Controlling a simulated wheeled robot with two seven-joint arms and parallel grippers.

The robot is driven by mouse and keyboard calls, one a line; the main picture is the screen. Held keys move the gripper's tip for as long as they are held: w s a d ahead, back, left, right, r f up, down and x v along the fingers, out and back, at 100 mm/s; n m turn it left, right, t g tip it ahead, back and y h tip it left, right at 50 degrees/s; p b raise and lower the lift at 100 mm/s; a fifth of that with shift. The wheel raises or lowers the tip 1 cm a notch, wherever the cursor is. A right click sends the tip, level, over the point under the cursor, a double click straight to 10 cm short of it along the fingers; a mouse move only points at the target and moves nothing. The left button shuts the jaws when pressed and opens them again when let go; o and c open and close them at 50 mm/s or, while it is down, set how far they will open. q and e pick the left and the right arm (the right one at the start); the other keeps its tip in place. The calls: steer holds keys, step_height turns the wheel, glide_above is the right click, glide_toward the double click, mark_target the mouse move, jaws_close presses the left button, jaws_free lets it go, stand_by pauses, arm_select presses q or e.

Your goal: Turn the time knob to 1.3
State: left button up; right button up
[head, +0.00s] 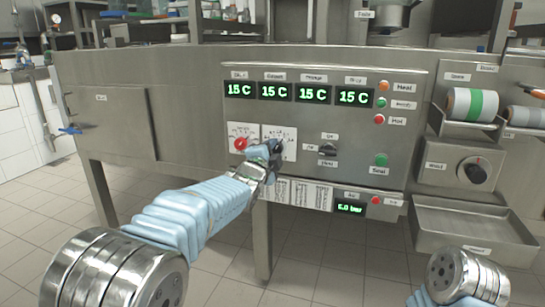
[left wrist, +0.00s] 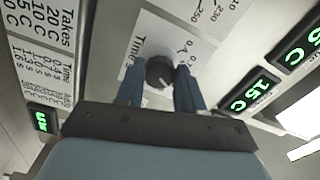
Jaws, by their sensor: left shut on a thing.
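The time knob (left wrist: 159,72) is a dark round knob with a pale pointer line, on a white dial plate marked "Time" (left wrist: 140,50) in the left wrist view. My left gripper (left wrist: 160,90) has its two blue fingers on either side of the knob and is shut on it. In the head view my left gripper (head: 268,160) covers most of the knob, with the white dial plate (head: 289,143) showing beside it. The number under the pointer is too small and partly hidden to read. My right gripper is not in view; only part of my right arm shows at the bottom right.
A red knob (head: 240,144) on its own dial sits just left. A black selector switch (head: 327,150) is to the right. Printed tables (head: 310,194) hang below. A steel tray (head: 475,233) juts out at right.

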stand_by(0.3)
arm_select(q)
steer(key=o, duration=1)
steer(key=shift+o, duration=0.2)
steer(key=v, duration=1.4)
steer(key=shift+p, duration=0.35)
steer(key=shift+w, duration=0.1)
